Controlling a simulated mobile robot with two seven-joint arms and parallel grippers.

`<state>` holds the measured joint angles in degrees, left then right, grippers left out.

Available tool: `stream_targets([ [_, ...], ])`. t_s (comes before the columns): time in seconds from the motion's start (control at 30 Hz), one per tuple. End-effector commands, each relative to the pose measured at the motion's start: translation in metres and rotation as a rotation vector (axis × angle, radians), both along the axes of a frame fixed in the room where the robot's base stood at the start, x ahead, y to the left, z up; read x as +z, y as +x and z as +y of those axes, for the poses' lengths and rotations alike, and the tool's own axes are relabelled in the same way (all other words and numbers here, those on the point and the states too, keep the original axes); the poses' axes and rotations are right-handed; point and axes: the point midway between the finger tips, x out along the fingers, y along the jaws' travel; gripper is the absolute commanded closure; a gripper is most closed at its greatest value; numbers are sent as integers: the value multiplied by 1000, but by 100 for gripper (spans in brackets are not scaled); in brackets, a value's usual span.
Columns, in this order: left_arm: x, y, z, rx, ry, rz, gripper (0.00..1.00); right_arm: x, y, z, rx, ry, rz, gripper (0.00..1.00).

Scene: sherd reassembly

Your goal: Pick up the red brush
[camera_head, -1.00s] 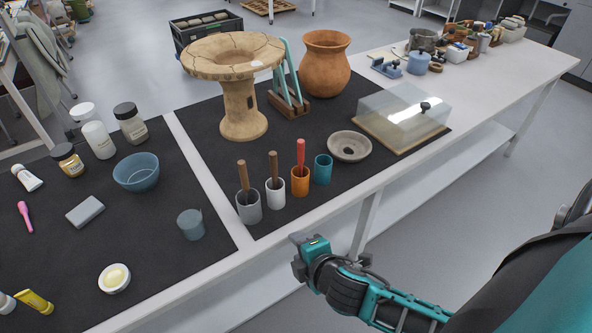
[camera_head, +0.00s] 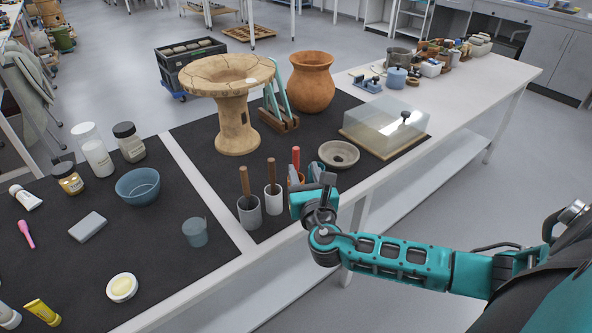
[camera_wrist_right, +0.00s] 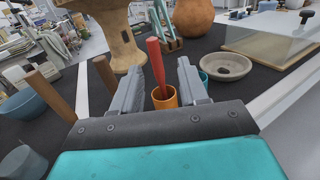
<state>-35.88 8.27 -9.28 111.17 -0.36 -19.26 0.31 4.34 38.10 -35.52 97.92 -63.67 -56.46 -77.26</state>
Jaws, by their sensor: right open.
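The red brush (camera_head: 296,156) stands upright in an orange cup on the black mat, mostly hidden behind my right gripper in the head view. In the right wrist view the red brush (camera_wrist_right: 157,66) leans slightly in the orange cup (camera_wrist_right: 165,97). My right gripper (camera_head: 316,178) is open. In the right wrist view its two fingers (camera_wrist_right: 161,88) lie to either side of the brush and cup as seen from the camera, with nothing held. My left gripper is not in view.
Two brown-handled tools stand in a grey cup (camera_head: 249,212) and a white cup (camera_head: 273,200) left of the gripper. A teal cup (camera_wrist_right: 203,76) and a grey ring dish (camera_head: 339,155) are to the right. A large pedestal vessel (camera_head: 236,130) stands behind.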

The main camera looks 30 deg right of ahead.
Motion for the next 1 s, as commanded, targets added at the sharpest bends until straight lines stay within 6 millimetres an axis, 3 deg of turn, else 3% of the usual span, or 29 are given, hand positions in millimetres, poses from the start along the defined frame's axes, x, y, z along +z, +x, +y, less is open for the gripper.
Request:
stream_targets([
  [0.6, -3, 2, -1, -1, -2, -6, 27, 2, 63, -20, -1, 3, 2, 57],
  [0.87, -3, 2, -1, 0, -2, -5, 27, 2, 65, -20, 1, 3, 3, 57],
  [1.0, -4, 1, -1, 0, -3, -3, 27, 2, 65, -20, 1, 3, 3, 69],
])
